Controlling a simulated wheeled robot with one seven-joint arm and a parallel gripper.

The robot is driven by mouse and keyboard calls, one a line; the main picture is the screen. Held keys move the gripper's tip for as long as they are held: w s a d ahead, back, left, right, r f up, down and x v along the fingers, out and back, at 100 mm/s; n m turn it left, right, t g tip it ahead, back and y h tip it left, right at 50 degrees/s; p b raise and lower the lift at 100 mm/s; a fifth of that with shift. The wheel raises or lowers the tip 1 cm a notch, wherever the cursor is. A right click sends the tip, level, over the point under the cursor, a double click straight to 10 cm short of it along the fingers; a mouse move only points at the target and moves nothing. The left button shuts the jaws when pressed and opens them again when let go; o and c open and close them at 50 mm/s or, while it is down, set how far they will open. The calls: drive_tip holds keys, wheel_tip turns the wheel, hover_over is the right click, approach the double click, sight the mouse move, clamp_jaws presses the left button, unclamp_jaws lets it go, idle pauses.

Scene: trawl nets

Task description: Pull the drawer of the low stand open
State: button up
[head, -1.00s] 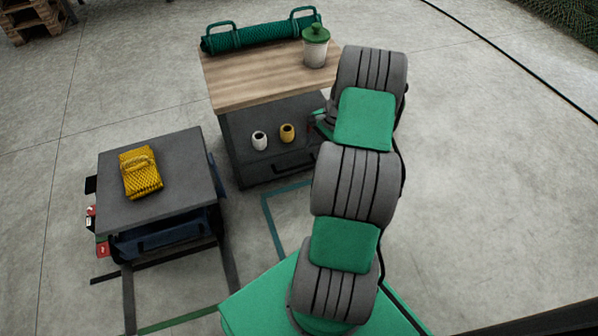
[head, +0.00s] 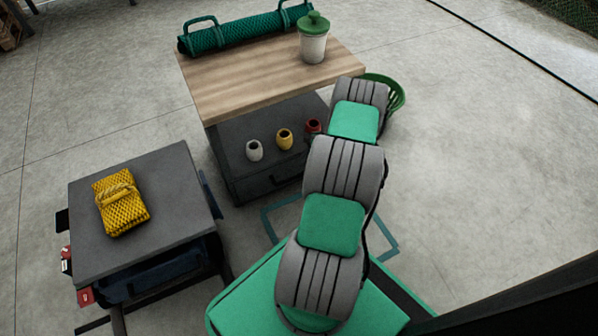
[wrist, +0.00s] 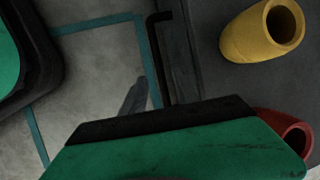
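The dark low stand (head: 232,165) sits beneath the wooden top. Its drawer handle (head: 285,178) is a dark bar on the front face, partly hidden by my arm. The drawer looks shut. In the wrist view the black handle (wrist: 163,60) runs along the stand's front, just beyond my gripper (wrist: 175,140), whose green and black body fills the bottom of the picture. The body covers the lower end of the handle; I cannot tell whether they touch. My arm hides the gripper in the head view. Its fingertips cannot be made out clearly.
White (head: 254,150), yellow (head: 284,139) and red (head: 313,127) cups stand on the low stand. A lidded jar (head: 313,45) and green net roll (head: 245,32) are on the wooden top (head: 265,75). A grey table (head: 150,190) holds a yellow net bundle (head: 121,203). A green basket (head: 397,95) is behind my arm.

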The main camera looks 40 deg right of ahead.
sight(299, 175)
drive_tip(key=b+x, duration=0.1)
drive_tip(key=x, duration=0.4)
drive_tip(key=shift+f+b, duration=0.15)
drive_tip(key=shift+b, duration=0.25)
clamp_jaws()
idle(0.9)
